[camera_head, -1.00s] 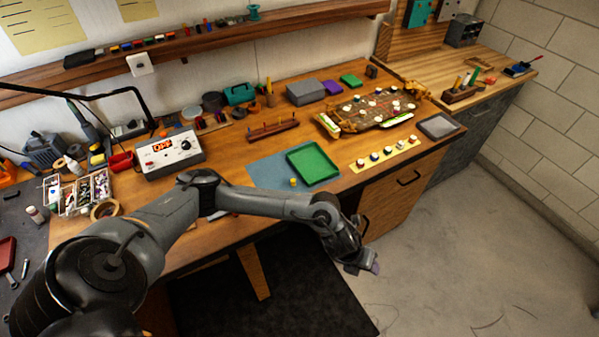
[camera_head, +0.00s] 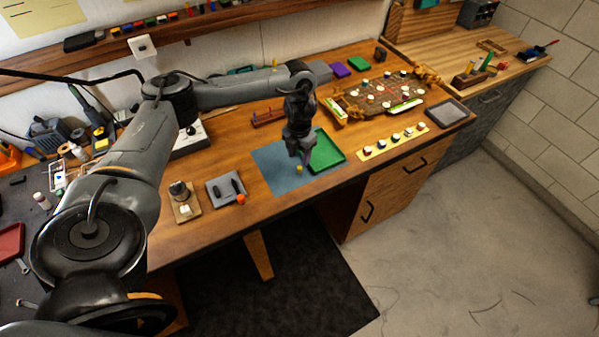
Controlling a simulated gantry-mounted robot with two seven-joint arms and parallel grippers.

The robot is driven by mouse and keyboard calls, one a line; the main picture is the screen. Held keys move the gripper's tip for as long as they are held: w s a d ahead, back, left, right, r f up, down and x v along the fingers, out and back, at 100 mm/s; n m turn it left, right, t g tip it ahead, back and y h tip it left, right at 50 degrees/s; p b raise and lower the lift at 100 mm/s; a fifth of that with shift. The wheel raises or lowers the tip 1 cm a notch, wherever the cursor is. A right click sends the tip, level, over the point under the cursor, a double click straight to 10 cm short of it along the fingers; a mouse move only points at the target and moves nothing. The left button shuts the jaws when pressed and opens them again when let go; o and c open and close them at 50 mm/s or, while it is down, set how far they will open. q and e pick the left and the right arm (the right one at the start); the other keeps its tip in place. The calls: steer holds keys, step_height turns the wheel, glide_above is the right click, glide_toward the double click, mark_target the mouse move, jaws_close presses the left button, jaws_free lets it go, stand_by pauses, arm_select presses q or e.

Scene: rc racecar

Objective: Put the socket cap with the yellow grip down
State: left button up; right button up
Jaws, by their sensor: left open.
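A small yellow piece (camera_head: 299,169), which looks like the socket cap with the yellow grip, is on the blue mat (camera_head: 274,178) near its front edge, just left of the green tray (camera_head: 327,164). It is too small to make out its shape. My left gripper (camera_head: 303,159) points down right over it, with open fingers close above or around the cap; I cannot tell whether they touch it. My right gripper is not in view.
The racecar chassis board (camera_head: 385,93) lies at the back right. A yellow strip with several caps (camera_head: 395,141) lies right of the green tray. A grey holder (camera_head: 227,187) and a wooden block (camera_head: 184,203) stand at the left front. My left arm hides part of the bench.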

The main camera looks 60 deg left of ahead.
mark_target(299, 167)
arm_select(q)
steer(key=shift+f, duration=1.05)
step_height(299, 167, down, 3)
steer(key=shift+s+d+f+p, duration=0.1)
steer(key=shift+p, duration=0.55)
steer(key=shift+f, duration=0.6)
steer(key=shift+c, duration=0.4)
jaws_close()
